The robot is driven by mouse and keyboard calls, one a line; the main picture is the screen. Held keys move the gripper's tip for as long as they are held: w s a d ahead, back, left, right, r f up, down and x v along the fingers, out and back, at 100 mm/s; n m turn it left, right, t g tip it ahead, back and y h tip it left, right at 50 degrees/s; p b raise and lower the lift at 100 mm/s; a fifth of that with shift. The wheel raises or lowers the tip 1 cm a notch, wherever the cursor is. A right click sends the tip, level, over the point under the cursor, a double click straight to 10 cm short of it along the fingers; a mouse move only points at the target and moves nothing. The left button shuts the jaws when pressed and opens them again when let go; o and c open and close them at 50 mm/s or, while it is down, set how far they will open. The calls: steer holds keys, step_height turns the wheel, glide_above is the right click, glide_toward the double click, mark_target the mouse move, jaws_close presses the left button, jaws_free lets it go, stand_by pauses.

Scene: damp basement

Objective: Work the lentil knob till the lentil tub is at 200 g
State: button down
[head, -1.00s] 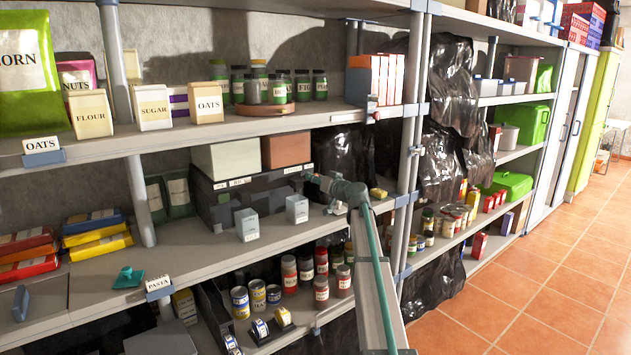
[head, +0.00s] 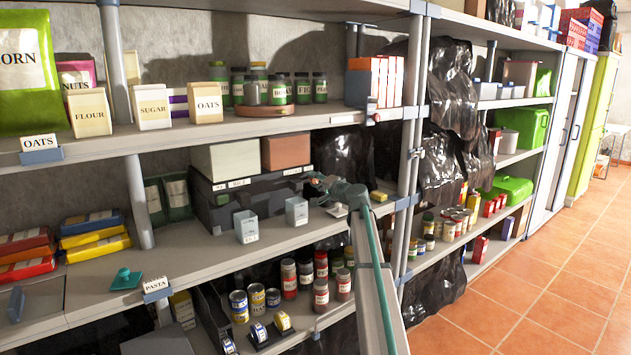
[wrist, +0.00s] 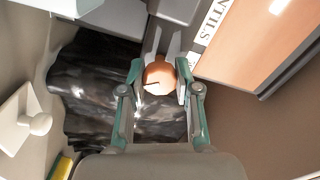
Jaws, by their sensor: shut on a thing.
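The lentil knob (wrist: 158,78) is a round copper-orange knob with a dark mark, seen in the wrist view. My gripper (wrist: 160,72) is shut on it, one finger on each side. A label ending in "NTILS" (wrist: 213,22) is beside the knob. Two small grey-blue tubs, a left one (head: 246,227) and a right one (head: 297,211), stand before the box. Their print and fill are too small to read.
A cream bin (head: 225,158) and a terracotta bin (head: 286,151) sit on the box.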

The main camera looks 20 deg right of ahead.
steer(key=m+p, duration=0.2)
steer(key=m, duration=0.4)
steer(key=shift+f, duration=0.1)
stand_by(0.4)
steer(key=c, duration=0.8)
jaws_free()
steer(key=shift+s, duration=0.1)
steer(key=v, duration=1.1)
steer(key=shift+s, duration=0.4)
steer(key=shift+d, duration=0.1)
